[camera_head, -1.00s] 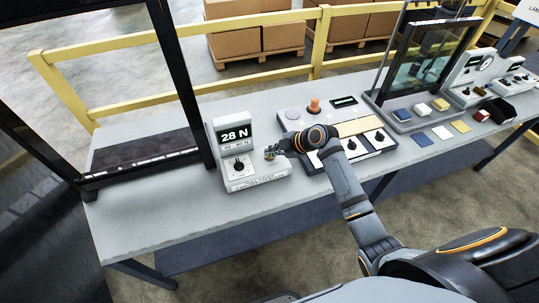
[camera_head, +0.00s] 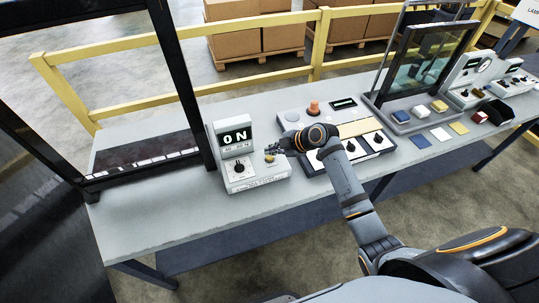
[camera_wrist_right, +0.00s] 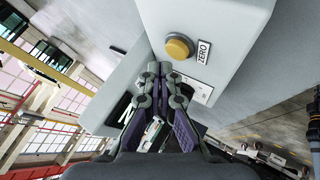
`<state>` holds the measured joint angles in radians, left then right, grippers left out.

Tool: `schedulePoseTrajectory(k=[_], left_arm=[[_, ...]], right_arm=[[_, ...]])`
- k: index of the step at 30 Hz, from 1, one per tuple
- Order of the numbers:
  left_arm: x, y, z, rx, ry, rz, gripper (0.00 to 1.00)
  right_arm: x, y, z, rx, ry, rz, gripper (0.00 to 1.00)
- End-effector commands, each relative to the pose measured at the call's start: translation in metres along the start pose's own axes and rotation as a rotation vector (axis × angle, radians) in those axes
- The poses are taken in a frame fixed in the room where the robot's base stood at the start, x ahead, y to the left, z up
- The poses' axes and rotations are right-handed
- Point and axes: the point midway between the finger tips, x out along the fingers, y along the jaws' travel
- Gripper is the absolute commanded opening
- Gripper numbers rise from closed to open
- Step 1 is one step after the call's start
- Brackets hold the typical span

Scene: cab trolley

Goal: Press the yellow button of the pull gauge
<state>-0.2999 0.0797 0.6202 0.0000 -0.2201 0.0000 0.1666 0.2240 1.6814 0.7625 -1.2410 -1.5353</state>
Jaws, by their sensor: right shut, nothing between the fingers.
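The pull gauge (camera_head: 238,182) is a pale box on the table with an upright display (camera_head: 236,136) reading 0 N and a black knob (camera_head: 239,168) on its base. Its yellow button (camera_head: 269,154) is at the base's right side; the wrist view shows the round button (camera_wrist_right: 179,46) beside a ZERO label (camera_wrist_right: 203,52). My right gripper (camera_head: 275,150) is shut and empty at the button. In the wrist view its fingertips (camera_wrist_right: 160,70) are just short of the button in the picture; I cannot tell whether they touch. My left gripper is not in view.
A dark frame (camera_head: 182,85) rises at the left. Table (camera_head: 150,222) surface in front of the gauge is clear. A yellow rail (camera_head: 130,41) runs behind.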

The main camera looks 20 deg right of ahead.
Motion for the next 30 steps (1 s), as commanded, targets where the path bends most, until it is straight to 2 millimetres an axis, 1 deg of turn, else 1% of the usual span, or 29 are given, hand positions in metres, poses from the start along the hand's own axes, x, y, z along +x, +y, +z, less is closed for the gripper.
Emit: schedulePoseTrajectory(k=[8, 23, 30], left_arm=[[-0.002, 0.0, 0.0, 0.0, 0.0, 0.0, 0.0], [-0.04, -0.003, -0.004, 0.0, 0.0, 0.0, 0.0], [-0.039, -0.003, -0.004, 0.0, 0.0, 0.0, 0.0]], right_arm=[[-0.002, 0.001, -0.001, -0.001, 0.0, 0.0, 0.0], [-0.035, 0.025, -0.025, -0.001, 0.0, -0.001, 0.0], [-0.034, 0.025, -0.025, 0.0, 0.0, 0.0, 0.0]])
